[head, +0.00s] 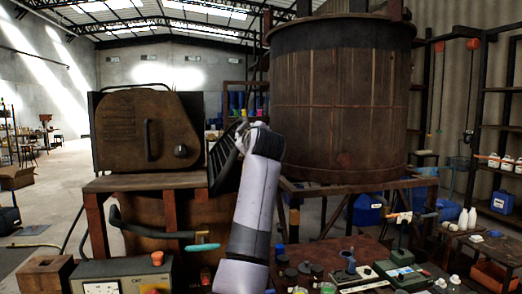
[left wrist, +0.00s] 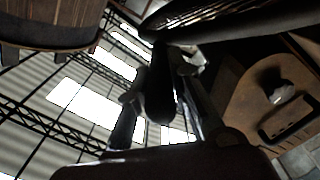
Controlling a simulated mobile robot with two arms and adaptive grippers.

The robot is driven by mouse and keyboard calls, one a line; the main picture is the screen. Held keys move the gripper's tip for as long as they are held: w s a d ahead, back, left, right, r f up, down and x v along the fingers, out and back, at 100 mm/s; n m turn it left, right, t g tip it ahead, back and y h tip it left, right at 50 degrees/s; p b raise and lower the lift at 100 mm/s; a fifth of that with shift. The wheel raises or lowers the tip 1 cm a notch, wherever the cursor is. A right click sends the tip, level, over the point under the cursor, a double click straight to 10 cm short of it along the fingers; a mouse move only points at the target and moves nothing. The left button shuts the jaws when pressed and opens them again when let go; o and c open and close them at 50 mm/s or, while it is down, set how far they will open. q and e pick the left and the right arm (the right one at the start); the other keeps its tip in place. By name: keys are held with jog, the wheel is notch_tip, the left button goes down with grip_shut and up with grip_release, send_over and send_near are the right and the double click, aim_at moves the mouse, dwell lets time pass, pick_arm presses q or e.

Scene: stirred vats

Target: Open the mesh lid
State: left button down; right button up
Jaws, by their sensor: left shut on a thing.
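The mesh lid (head: 224,160) is a dark slatted panel standing steeply tilted at the right end of the bench, beside the brown machine. In the left wrist view its dark mesh (left wrist: 205,14) crosses the top. My left gripper (head: 243,128) is at the lid's upper right edge, its arm rising from the bottom centre. In the left wrist view my left gripper (left wrist: 158,85) is shut with its fingers on either side of a dark rounded bar (left wrist: 160,92), which looks like the lid's handle. The arm and gripper hide part of the lid. My right gripper is not in view.
The brown machine (head: 135,120) with a handle and knob stands at left on the bench (head: 145,181). A large wooden vat (head: 340,110) stands close at right. A cluttered table (head: 345,280) with bottles and tools lies in front. Open floor shows far left.

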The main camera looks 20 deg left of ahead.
pick_arm(q)
jog(key=s+a+r+n, duration=0.2)
jog(key=s+a+n, duration=0.1)
jog(key=a+n, duration=0.1)
jog(key=shift+s+a+r, duration=0.2)
jog(key=shift+s+a, duration=0.1)
jog(key=shift+a, duration=0.4)
jog(key=c, duration=1.7)
grip_release()
jog(key=shift+o, duration=1.3)
jog(key=shift+f, duration=0.2)
